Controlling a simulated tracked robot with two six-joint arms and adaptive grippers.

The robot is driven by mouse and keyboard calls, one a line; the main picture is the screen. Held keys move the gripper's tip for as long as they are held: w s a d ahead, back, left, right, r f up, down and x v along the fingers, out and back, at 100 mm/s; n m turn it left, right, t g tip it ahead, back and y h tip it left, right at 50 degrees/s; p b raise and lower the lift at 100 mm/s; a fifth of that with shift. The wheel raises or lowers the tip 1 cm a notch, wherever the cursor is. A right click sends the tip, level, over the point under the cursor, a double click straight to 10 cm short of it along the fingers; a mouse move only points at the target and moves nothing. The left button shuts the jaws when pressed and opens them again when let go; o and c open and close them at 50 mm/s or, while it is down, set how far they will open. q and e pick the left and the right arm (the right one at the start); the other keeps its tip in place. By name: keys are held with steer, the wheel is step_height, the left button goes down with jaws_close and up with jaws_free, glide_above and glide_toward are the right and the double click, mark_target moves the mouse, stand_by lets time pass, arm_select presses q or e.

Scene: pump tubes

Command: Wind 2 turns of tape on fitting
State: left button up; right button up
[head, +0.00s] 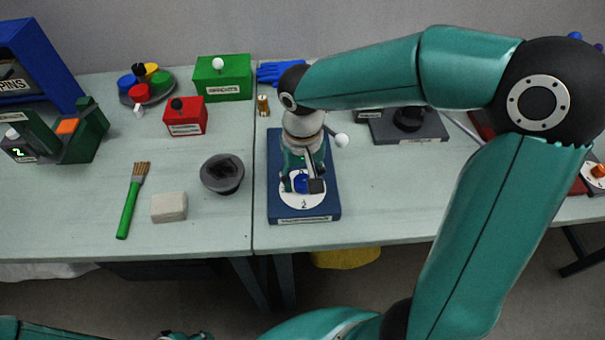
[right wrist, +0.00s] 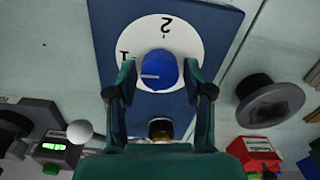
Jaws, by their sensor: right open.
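A blue board (head: 275,205) lies on the table and carries a white dial (head: 295,200) marked with numbers. In the right wrist view the dial (right wrist: 190,40) shows a 1 and a 2, with a blue round knob (right wrist: 158,68) at its centre. My right gripper (right wrist: 161,90) is open above the board, its fingers apart on either side of the knob's near edge. A dark round-topped piece with a tan and white rim (right wrist: 160,129) shows between the finger bases; I cannot tell if it is the fitting. In the head view my right gripper (head: 302,182) partly covers the dial.
A small brass piece (head: 263,106) stands behind the board. A white ball-ended lever (head: 341,140) is at its right. A dark round holder (head: 222,174), pale block (head: 169,207) and green brush (head: 131,205) lie left.

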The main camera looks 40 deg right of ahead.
steer(key=n, duration=0.3)
steer(key=shift+r+p, duration=0.1)
steer(key=shift+p, duration=0.25)
steer(key=n+p, duration=0.1)
steer(key=n, duration=0.4)
jaws_close()
steer(key=shift+f+m+b, duration=0.2)
steer(key=shift+m+b, duration=0.4)
steer(key=shift+m, duration=0.4)
steer(key=shift+r+m, duration=0.15)
steer(key=shift+m, duration=0.55)
